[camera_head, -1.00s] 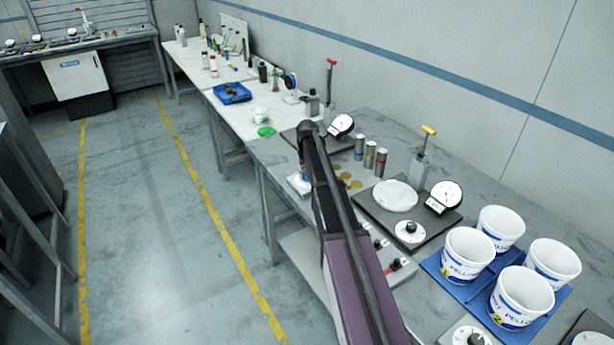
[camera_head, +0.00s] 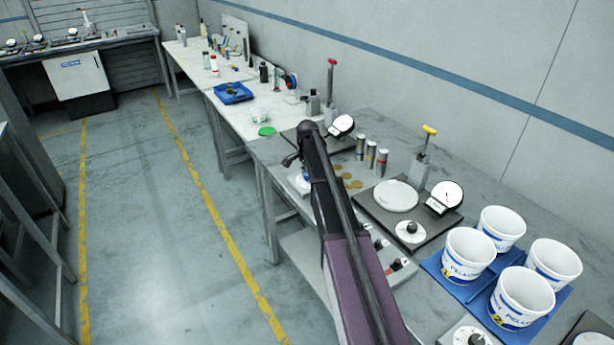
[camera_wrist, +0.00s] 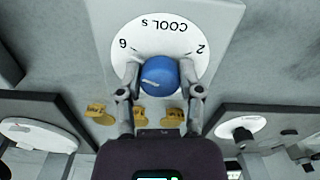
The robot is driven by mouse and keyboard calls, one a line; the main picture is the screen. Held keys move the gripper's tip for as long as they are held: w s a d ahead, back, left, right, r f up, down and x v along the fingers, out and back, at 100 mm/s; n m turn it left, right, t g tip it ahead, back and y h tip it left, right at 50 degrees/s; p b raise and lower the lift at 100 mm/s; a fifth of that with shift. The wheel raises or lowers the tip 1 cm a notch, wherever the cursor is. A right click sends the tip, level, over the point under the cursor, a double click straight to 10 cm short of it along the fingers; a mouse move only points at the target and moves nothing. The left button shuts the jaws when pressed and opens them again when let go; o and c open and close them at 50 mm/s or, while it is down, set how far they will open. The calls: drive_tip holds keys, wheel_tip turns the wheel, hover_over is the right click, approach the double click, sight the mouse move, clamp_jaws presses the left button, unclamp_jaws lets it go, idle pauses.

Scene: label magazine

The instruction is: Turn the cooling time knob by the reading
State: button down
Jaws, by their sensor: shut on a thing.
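The cooling time knob (camera_wrist: 160,84) is blue and round, with a pale pointer line on its face. It sits on a white dial plate (camera_wrist: 165,38) marked "COOL s", with 2 and 6 readable; the plate appears upside down in the wrist view. My gripper (camera_wrist: 160,75) is shut on the knob, one finger on each side. The pointer line slants towards the left side of the picture. In the head view my arm hides most of the knob, and part of its white unit (camera_head: 297,184) shows at the bench edge.
A press with a yellow handle (camera_head: 429,130), a round gauge (camera_head: 446,196) and white buckets (camera_head: 469,252) on a blue mat stand further right. Another gauge (camera_head: 343,124) stands behind my wrist.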

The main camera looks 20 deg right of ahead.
drive_tip(key=shift+s+m, duration=0.1)
drive_tip(key=shift+m, duration=0.4)
drive_tip(key=shift+c, duration=1.3)
unclamp_jaws()
drive_tip(key=shift+n, duration=0.5)
